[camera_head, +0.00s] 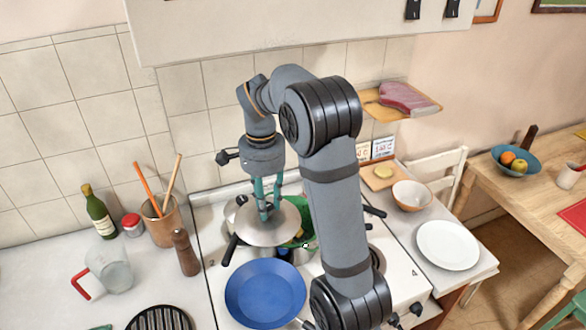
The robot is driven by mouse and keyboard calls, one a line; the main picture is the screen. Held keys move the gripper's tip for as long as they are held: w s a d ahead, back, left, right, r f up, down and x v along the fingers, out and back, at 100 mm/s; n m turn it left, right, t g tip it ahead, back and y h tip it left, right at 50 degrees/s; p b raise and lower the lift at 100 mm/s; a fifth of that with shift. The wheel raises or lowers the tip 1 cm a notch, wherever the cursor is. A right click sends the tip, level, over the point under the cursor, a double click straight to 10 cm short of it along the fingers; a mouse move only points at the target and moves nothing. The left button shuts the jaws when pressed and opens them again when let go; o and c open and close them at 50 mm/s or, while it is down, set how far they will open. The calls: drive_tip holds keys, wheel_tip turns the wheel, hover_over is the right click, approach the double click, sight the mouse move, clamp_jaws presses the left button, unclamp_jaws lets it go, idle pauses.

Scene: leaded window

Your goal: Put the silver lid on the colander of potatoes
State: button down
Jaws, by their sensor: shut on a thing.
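The silver lid (262,229) is a round, shiny disc near the middle of the stove. My gripper (268,213), with green fingers, points down and is shut on the lid at its top. The green colander (305,216) shows to the right of the lid and partly behind it. The lid covers the colander's left part in this view. A little yellow, likely potato, shows inside it. I cannot tell whether the lid touches the colander. My forearm hides part of the colander's right side.
A blue pan (264,293) stands in front of the lid. A pepper mill (185,252), a utensil pot (162,222) and a glass jug (108,268) stand at left. A bowl (412,194) and a white plate (447,245) are at right.

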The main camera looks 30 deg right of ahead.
sight(286, 202)
drive_tip(key=w+d+m, duration=0.1)
drive_tip(key=d+m, duration=0.1)
drive_tip(key=w+d+m+p, duration=0.1)
drive_tip(key=d+m, duration=0.1)
drive_tip(key=w+d+m+p, duration=0.1)
drive_tip(key=d+m, duration=0.1)
drive_tip(key=d, duration=0.1)
drive_tip(key=shift+w+r+m, duration=0.2)
drive_tip(key=shift+r+m, duration=0.15)
drive_tip(key=shift+m, duration=0.05)
wheel_tip(286, 202, down, 6)
drive_tip(key=d+m+b, duration=0.1)
drive_tip(key=b, duration=0.3)
drive_tip(key=shift+w+d+f, duration=0.15)
drive_tip(key=shift+d, duration=0.05)
drive_tip(key=shift+f+b, duration=0.8)
drive_tip(key=shift+b, duration=0.25)
idle(0.9)
drive_tip(key=c, duration=1.3)
unclamp_jaws()
drive_tip(key=shift+o, duration=1.4)
drive_tip(key=o, duration=0.3)
